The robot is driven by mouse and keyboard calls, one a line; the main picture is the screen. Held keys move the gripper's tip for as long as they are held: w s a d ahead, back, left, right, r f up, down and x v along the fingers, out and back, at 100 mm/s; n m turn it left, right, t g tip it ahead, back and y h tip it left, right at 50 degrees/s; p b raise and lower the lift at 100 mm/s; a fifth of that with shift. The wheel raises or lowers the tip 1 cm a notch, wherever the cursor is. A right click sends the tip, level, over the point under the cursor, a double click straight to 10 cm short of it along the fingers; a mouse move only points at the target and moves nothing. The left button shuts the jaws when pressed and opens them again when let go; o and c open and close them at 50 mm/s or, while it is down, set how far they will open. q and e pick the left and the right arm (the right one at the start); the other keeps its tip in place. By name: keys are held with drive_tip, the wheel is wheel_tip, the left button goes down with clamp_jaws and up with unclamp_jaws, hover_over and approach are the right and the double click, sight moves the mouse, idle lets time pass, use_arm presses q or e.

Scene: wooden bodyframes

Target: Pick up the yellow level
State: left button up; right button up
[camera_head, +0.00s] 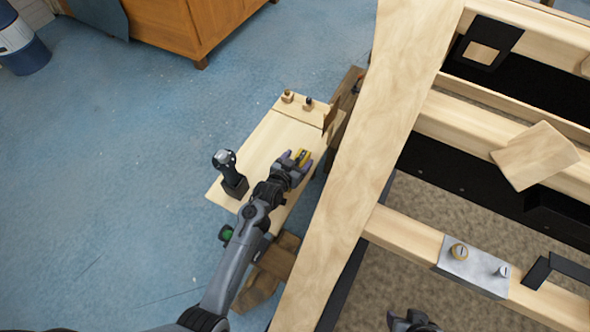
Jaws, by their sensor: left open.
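The yellow level (302,156) lies at the right part of a small wooden side table (262,146). Only a small yellow part of it shows; the rest is hidden by my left gripper. My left gripper (296,160) is open, with its fingers at the level, and I cannot tell whether they touch it. My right gripper (412,322) is partly in view at the bottom edge, over the carpeted area inside the frame; its jaws are too cut off to read.
A black and grey power tool (230,172) stands on the table's left end. Two small knobs (298,99) sit on its back strip. A large wooden bodyframe (362,165) borders the table on the right, with a metal plate (472,267) on one beam.

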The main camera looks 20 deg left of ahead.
use_arm(q)
drive_tip(key=c, duration=1.2)
drive_tip(key=shift+r, duration=0.1)
drive_tip(key=shift+c, duration=0.9)
drive_tip(key=shift+r, duration=0.1)
